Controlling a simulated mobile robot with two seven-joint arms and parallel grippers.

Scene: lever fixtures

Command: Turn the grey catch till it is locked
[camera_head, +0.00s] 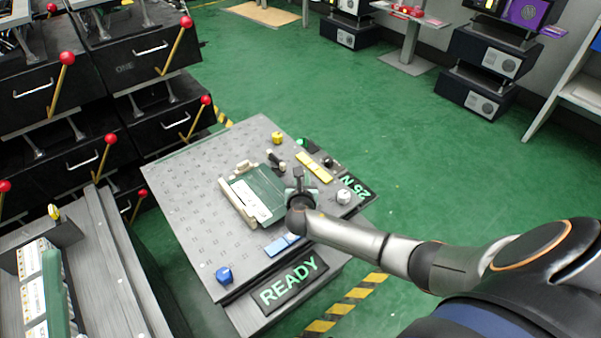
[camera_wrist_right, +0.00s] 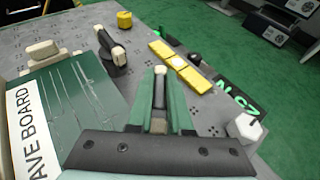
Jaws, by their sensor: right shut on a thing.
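My right gripper (camera_head: 298,188) is at the right edge of a green board on the grey bench. In the right wrist view its green fingers (camera_wrist_right: 161,100) are shut on the grey catch (camera_wrist_right: 159,85), a narrow grey lever with a pale end that stands between them. The fingers and palm hide its base and pivot. I cannot tell whether it is locked. A second, darker catch with a pale tip (camera_wrist_right: 113,50) stands beyond, near the board's far corner; it also shows in the head view (camera_head: 275,160). My left gripper is not in view.
The green board (camera_head: 260,187) with a white label lies between beige blocks on the bench (camera_head: 180,185). A yellow bar (camera_head: 314,167), a yellow knob (camera_head: 277,137), a white knob (camera_head: 344,196) and a blue knob (camera_head: 224,275) are around it. A READY sign (camera_head: 289,280) is at the front.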

